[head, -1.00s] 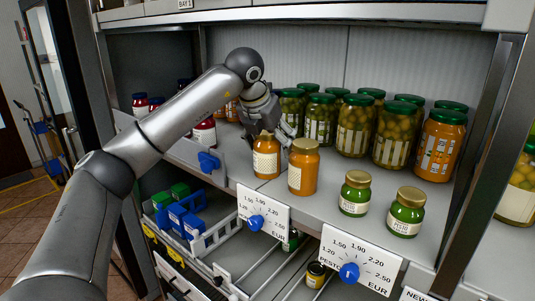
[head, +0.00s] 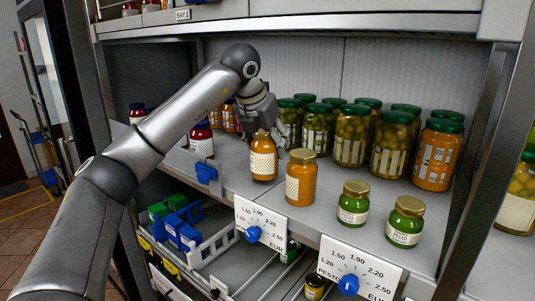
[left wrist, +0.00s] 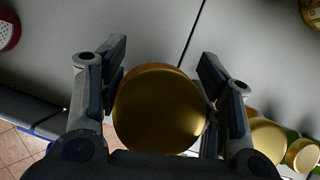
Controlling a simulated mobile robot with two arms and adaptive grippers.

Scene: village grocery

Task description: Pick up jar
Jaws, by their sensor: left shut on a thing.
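My left gripper (head: 267,122) is shut on an orange jar (head: 263,163) with a gold lid and a pale label. The jar is upright and appears to hang a little above the shelf (head: 335,225). In the left wrist view its gold lid (left wrist: 160,110) sits between the two fingers of the left gripper (left wrist: 162,100). A second orange jar (head: 300,180) stands on the shelf just to the right and nearer. My right gripper is not in view.
Two small green jars (head: 353,203) (head: 405,222) stand near the shelf's front right. Large pickle jars (head: 351,138) fill the back. Red-labelled jars (head: 201,140) stand left. An upper shelf (head: 300,28) overhangs. Price dials (head: 253,233) line the front edge.

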